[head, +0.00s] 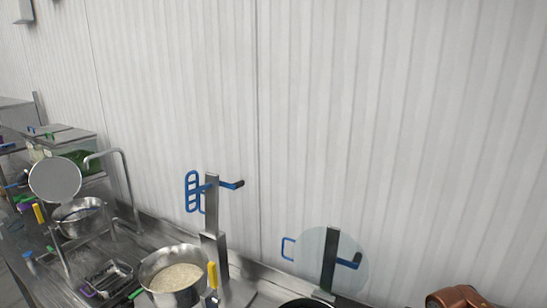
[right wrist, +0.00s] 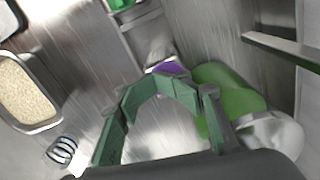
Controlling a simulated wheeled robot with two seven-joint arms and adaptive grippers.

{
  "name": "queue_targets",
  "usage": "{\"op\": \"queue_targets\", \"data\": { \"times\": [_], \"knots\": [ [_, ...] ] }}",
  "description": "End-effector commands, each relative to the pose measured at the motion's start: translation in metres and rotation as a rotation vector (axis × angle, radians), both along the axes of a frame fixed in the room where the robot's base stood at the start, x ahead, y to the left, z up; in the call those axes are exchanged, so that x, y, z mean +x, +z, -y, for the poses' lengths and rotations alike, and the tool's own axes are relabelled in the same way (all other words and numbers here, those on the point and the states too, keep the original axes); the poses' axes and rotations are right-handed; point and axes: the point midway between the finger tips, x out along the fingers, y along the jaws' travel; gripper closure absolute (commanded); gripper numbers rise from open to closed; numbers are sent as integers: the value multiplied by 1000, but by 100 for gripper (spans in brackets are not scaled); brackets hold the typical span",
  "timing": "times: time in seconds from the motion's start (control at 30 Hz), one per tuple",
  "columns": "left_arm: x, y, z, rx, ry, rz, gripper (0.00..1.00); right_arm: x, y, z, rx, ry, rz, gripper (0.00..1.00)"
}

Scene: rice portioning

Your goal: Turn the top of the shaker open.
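My right gripper (right wrist: 158,82) shows in the right wrist view. Its two green fingers arch together and appear to meet at the tips, with bare metal worktop showing in the gap inside the arch. A small purple thing (right wrist: 167,67) lies just beyond the tips; I cannot tell whether the fingers touch it. A green rounded object (right wrist: 226,88) is to the right of the fingers, partly hidden by the right finger. A pale, partly clear round piece (right wrist: 277,135) lies beside it. I cannot tell which of these is the shaker. No gripper shows in the head view.
A pot of rice (head: 175,278) stands on the metal counter, near an upright post with blue hooks (head: 211,205). A steel bowl (head: 80,216) is at left. A rice container (right wrist: 20,88) is at left in the right wrist view. A corrugated wall (head: 340,120) stands behind.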

Motion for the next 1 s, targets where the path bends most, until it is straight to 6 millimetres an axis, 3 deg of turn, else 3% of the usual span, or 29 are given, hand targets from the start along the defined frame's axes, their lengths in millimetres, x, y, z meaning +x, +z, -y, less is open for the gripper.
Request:
{"op": "queue_targets", "data": {
  "times": [0.53, 1.0],
  "knots": [
    [0, 2, 0, 0, 0, 0, 60, 1, 6, -1, 0, 1, 3, 77],
    [2, 25, 0, -1, 0, 4, 60, 2, 50, -1, 1, 1, 4, 77]
  ]
}}
